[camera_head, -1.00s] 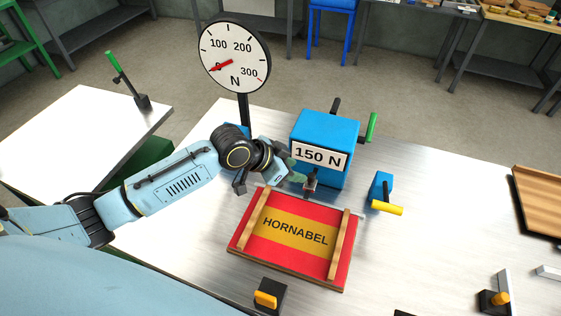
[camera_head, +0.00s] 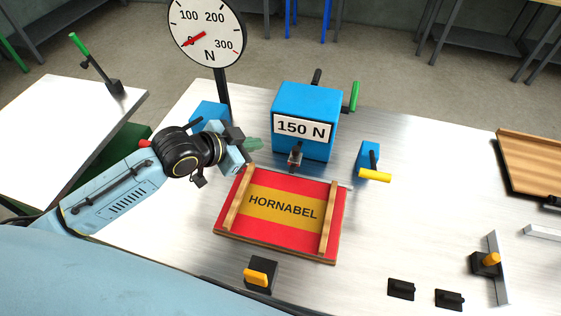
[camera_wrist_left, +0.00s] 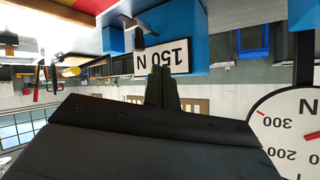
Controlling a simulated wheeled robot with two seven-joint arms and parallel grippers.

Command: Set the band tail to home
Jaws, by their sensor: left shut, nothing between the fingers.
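A blue box labelled 150 N (camera_head: 305,101) stands at the table's back middle, with a small dark fitting (camera_head: 295,157) at its front foot and a green-handled lever (camera_head: 354,97) on its right. The box also shows upside down in the left wrist view (camera_wrist_left: 205,42). I cannot tell which part is the band tail. A red and yellow HORNABEL crate (camera_head: 285,206) with two wooden battens lies in front. My left gripper (camera_head: 252,145) is shut and empty, left of the dark fitting and apart from it; its fingers show in the left wrist view (camera_wrist_left: 162,87). My right gripper is out of view.
A round dial gauge (camera_head: 207,28) on a post stands behind my left gripper, its needle near 0. A yellow-handled blue block (camera_head: 369,160) stands right of the box. A yellow-knobbed black block (camera_head: 260,275) is in front. The table's right middle is clear.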

